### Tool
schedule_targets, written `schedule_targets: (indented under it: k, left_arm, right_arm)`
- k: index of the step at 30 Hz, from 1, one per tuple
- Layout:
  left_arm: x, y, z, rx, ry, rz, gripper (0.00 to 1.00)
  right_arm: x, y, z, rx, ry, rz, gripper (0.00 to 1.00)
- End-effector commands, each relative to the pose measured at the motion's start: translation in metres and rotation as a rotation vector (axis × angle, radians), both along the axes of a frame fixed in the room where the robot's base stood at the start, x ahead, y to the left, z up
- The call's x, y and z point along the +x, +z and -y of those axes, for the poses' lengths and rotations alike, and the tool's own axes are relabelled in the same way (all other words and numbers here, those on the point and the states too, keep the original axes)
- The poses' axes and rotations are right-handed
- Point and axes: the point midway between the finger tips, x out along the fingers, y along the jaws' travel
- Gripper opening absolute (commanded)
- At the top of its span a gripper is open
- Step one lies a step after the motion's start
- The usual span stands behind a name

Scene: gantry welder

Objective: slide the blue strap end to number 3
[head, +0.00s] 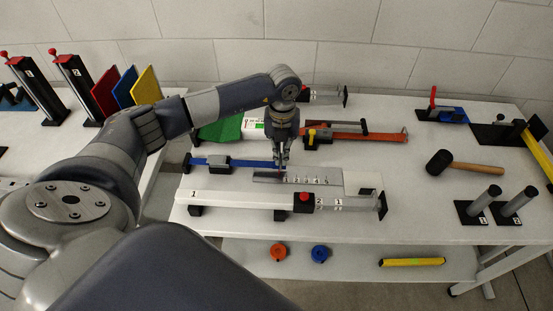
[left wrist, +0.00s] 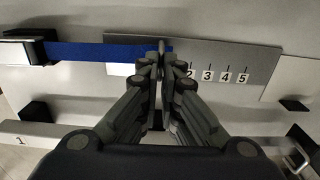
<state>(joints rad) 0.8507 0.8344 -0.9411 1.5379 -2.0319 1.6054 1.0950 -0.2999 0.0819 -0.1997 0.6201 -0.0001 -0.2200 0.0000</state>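The blue strap (head: 238,162) runs from a grey buckle block (head: 217,161) rightward to my left gripper (head: 282,161). In the left wrist view the blue strap (left wrist: 100,53) ends at a dark upright tab (left wrist: 162,46) on the grey number plate (left wrist: 220,55). My left gripper (left wrist: 160,66) has its fingers close together around this tab, just left of the number 2 (left wrist: 191,75). The number 3 (left wrist: 208,76) is clear, with 4 and 5 to its right. Any number 1 is hidden by the fingers. My right gripper is not in view.
A white bar with a red knob (head: 304,197) lies in front of the plate. An orange strap (head: 360,136) with a clamp lies behind. The plate right of the fingers is clear.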

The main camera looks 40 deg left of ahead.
Motion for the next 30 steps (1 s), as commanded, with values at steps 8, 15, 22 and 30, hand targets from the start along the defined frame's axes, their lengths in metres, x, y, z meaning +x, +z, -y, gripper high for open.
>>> schedule_targets:
  k: [8, 15, 22, 30]
  left_arm:
    - [0.010, 0.000, 0.016, -0.003, 0.000, 0.003, 0.00]
    - [0.018, 0.000, 0.029, -0.004, -0.001, 0.003, 0.00]
    - [0.025, 0.000, 0.041, -0.005, -0.001, 0.004, 0.00]
    - [0.034, 0.000, 0.055, -0.005, -0.001, 0.005, 0.00]
  right_arm:
    - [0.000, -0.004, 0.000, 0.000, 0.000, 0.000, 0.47]
    - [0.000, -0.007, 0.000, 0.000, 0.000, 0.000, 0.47]
    - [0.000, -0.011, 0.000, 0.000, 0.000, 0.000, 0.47]
    - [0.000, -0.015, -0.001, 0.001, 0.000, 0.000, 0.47]
